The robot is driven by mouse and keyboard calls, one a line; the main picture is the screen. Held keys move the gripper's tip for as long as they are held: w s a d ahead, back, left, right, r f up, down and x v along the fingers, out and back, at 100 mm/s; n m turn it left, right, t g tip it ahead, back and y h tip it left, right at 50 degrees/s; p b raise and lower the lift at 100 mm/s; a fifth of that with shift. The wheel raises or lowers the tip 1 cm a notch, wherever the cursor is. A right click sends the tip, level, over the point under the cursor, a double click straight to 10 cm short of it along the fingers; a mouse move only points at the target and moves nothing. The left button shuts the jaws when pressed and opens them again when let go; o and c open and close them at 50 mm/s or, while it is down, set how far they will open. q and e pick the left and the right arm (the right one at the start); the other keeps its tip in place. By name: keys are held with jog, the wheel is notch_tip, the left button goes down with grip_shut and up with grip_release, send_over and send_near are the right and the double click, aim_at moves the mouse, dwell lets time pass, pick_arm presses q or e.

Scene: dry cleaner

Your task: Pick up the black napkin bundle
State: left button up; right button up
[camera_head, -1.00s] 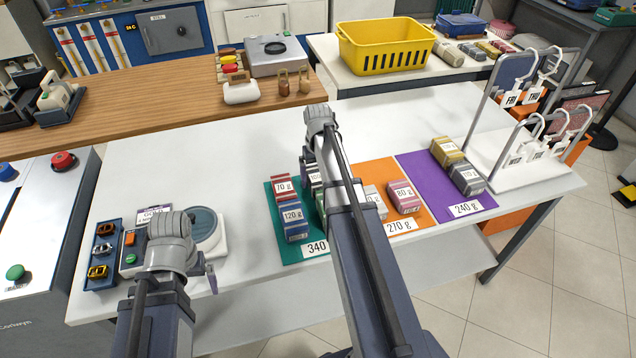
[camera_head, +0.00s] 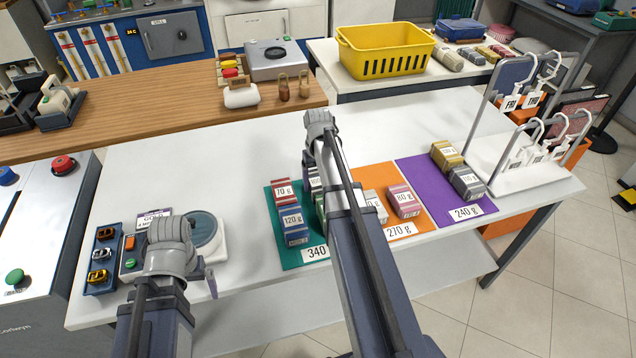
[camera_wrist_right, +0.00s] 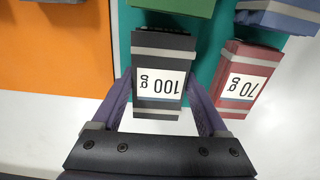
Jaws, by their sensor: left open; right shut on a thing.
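The black napkin bundle (camera_wrist_right: 157,50) has grey bands and a white label reading 100 g. My right gripper (camera_wrist_right: 160,92) has one finger on each side of it and is shut on it at the teal mat (camera_wrist_right: 122,25). I cannot tell whether the bundle is clear of the mat. In the head view my right arm hides most of the black bundle (camera_head: 315,183) and the right gripper's fingers. My left gripper (camera_head: 210,280) is open near the table's front left, beside the round scale; its fingers are mostly hidden.
A red 70 g bundle (camera_wrist_right: 246,77) lies close beside the right finger. A blue 120 g bundle (camera_head: 294,226) and a green bundle (camera_wrist_right: 172,6) are also near. Orange (camera_head: 368,173) and purple (camera_head: 418,170) mats hold other bundles. The white table (camera_head: 200,170) behind is clear.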

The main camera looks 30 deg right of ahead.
aim_at(318, 180)
notch_tip(318, 180, up, 10)
jog(key=p, duration=0.9)
jog(key=shift+p, duration=0.35)
